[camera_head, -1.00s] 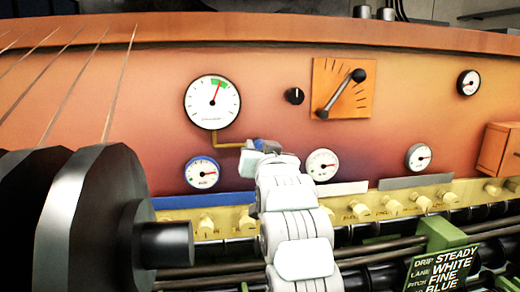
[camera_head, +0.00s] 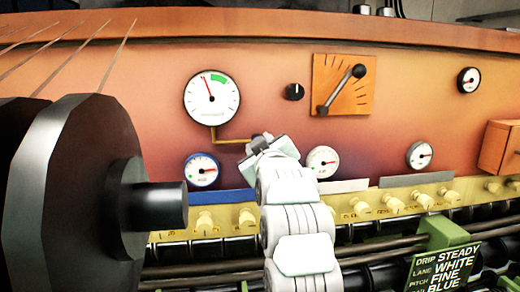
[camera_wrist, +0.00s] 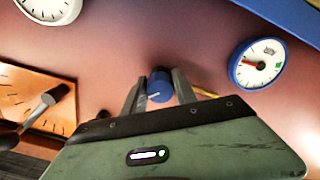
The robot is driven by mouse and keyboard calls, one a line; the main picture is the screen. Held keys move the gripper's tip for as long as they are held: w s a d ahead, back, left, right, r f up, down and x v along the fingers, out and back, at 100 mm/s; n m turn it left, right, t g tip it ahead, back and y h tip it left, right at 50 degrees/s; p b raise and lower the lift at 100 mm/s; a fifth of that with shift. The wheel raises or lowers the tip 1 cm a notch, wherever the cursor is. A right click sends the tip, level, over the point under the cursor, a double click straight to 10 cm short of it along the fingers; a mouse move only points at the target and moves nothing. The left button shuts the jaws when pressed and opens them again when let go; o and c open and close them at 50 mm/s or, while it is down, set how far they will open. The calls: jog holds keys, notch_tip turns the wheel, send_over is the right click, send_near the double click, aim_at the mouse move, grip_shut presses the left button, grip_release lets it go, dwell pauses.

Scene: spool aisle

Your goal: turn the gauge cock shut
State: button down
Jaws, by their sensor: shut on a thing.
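The gauge cock is a small blue knob (camera_wrist: 160,87) with a white mark, at the end of a brass pipe (camera_head: 233,141) that runs from the large white gauge (camera_head: 212,99). My gripper (camera_wrist: 158,90) has one finger on each side of the knob and is shut on it. In the head view my gripper (camera_head: 262,143) is at the pipe's end and mostly hides the cock. The large gauge's needle points up and slightly left, outside the green band at its upper right.
A blue-rimmed gauge (camera_head: 201,170) and a white gauge (camera_head: 322,162) flank my wrist. A lever on an orange plate (camera_head: 343,85) is to the upper right. Cream knobs (camera_head: 392,204) line the ledge below. A dark spool (camera_head: 75,190) fills the left foreground.

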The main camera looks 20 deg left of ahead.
jog(key=n+b, duration=0.1)
jog(key=n, duration=0.3)
jog(key=shift+n+b, duration=0.3)
jog(key=shift+b, duration=0.1)
jog(key=n+b, duration=0.2)
jog(key=n, duration=0.2)
jog(key=shift+n, duration=0.3)
jog(key=shift+r, duration=0.1)
jog(key=c, duration=1)
grip_release()
jog(key=shift+o, duration=0.2)
jog(key=b+v, duration=0.2)
jog(key=v, duration=0.8)
jog(key=shift+s+d, duration=0.2)
jog(key=shift+s, duration=0.15)
